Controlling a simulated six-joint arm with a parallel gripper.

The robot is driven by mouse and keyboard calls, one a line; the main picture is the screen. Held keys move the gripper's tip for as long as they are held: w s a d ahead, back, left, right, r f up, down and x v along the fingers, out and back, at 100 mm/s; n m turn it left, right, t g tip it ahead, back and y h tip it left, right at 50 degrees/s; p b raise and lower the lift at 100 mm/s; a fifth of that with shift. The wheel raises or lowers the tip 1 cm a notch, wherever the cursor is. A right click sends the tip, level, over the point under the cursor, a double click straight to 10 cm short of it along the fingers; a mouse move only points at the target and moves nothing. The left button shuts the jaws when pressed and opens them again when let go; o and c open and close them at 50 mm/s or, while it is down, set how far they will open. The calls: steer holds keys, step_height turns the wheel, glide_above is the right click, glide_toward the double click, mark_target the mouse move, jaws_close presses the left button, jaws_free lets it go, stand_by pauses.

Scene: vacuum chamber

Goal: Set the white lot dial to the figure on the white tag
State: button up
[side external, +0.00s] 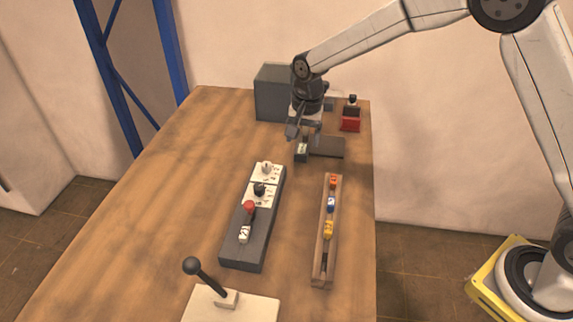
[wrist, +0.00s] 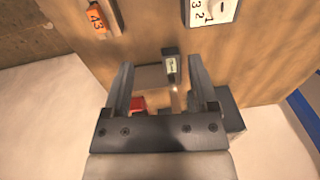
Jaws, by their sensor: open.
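The white dial (side external: 266,168) sits on a white numbered plate at the far end of a long dark grey block. My gripper (side external: 304,133) is open above the table's far end, beyond the dial. In the wrist view my open fingers (wrist: 160,75) stand either side of a small dark piece with a pale label (wrist: 170,66).
A black dial (side external: 260,189) and red button (side external: 249,206) share the block. A wooden rail (side external: 322,260) holds orange, blue and yellow tags to the right. A grey box (side external: 272,93) and red item (side external: 351,122) stand behind. A black-knobbed lever (side external: 205,280) is in front.

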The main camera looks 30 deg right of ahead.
mark_target(267, 164)
steer(key=w+a+f+m, duration=0.1)
steer(key=w+a, duration=0.1)
steer(key=w+a+f+m, duration=0.1)
steer(key=w+a+m, duration=0.1)
steer(key=w+a+f+m, duration=0.1)
steer(key=w+a, duration=0.1)
steer(key=w, duration=0.1)
steer(key=shift+a+m+g, duration=0.1)
steer(key=shift+m+g, duration=0.3)
steer(key=shift+s+f, duration=0.1)
steer(key=shift+f, duration=3.85)
jaws_close()
